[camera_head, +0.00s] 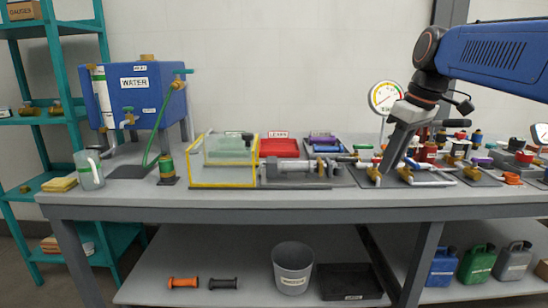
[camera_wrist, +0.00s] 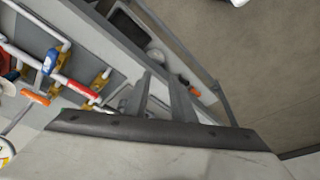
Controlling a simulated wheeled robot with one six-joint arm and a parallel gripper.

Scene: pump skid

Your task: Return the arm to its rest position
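My arm reaches in from the right in the head view, with a blue link and a dark wrist. My gripper (camera_head: 385,168) points down and slightly left over the pipe fittings on the bench (camera_head: 250,199); the head view does not clearly show whether it touches any.
A gauge (camera_head: 385,97) stands behind my gripper. A blue water tank (camera_head: 135,95) and yellow-framed box (camera_head: 222,184) stand left. A bin (camera_head: 292,268) is on the lower shelf.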

